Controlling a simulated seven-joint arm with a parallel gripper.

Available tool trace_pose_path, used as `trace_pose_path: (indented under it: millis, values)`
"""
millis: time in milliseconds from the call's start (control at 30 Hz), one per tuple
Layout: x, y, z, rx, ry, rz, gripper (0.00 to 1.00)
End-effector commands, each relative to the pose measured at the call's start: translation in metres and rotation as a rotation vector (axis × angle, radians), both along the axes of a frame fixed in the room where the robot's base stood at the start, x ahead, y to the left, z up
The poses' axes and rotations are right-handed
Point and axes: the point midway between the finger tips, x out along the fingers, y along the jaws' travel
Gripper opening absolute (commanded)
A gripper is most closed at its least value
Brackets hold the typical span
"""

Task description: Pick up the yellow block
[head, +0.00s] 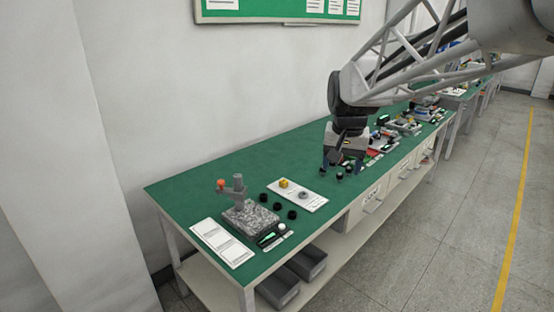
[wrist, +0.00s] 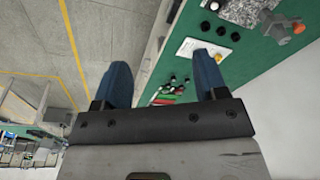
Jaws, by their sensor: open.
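The yellow block (head: 284,183) is small and sits on a white plate (head: 313,201) on the green bench. A grey ring (head: 304,194) lies on the same plate. My gripper (head: 341,166) is over the bench, to the right of the plate and apart from the block. In the wrist view my gripper (wrist: 162,75) has its two blue fingers wide apart with nothing between them.
A grey stand with an orange knob (head: 221,184) rises from a speckled base (head: 250,218) left of the plate. Several black round parts (head: 277,209) lie between them. A white sheet (head: 222,242) lies at the near left. Cluttered parts (head: 405,124) cover the bench's far right.

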Motion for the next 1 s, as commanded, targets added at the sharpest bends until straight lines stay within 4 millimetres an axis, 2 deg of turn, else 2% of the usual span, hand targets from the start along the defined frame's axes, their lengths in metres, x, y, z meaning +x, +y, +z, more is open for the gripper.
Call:
trace_pose_path:
  millis: [100,467,1000]
  values:
    - [0.029,0.004,-0.002,0.003,0.008,-0.021,0.66]
    - [0.113,0.015,-0.012,0.015,0.03,-0.092,0.66]
    - [0.235,0.036,-0.05,0.028,0.062,-0.196,0.66]
